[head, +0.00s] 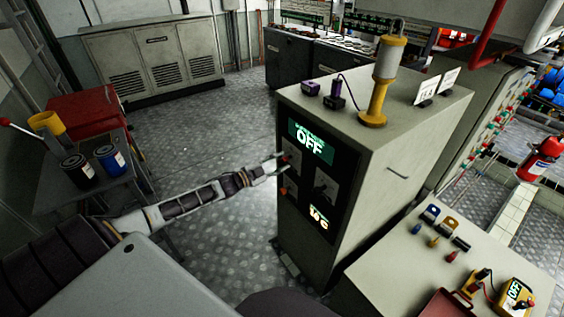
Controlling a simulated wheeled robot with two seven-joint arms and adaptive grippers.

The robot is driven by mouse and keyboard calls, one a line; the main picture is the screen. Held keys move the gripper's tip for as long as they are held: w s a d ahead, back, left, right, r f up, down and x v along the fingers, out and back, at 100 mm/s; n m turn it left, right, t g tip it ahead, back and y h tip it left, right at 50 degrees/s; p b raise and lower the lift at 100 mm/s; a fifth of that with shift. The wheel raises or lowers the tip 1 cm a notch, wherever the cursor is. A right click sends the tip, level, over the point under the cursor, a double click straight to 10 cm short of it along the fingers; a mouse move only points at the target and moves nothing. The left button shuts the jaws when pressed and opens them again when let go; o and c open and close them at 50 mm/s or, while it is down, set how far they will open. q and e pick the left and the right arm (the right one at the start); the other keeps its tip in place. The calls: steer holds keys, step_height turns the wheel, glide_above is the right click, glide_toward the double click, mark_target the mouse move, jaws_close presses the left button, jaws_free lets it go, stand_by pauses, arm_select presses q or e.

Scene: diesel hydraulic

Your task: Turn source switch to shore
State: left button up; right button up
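A tall grey cabinet (375,160) stands right of centre, with a dark control front. Its upper display (310,140) reads OFF, and a smaller lit display (319,218) sits lower down. Between them are two dark switch panels; the right one (325,187) shows a handle-like shape. My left gripper (284,162) is at the left panel, its fingers close around or beside a small red-tipped part. Whether they touch it, and how far apart they are, is unclear. No readable label marks the source switch. My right gripper is out of view.
A bench (395,260) with small parts and a yellow meter (513,297) is at lower right. A side table with cans (108,158) is at left. Open metal floor lies between.

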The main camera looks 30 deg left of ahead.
arm_select(q)
steer(key=shift+x, duration=0.8)
steer(key=shift+w, duration=0.15)
jaws_close()
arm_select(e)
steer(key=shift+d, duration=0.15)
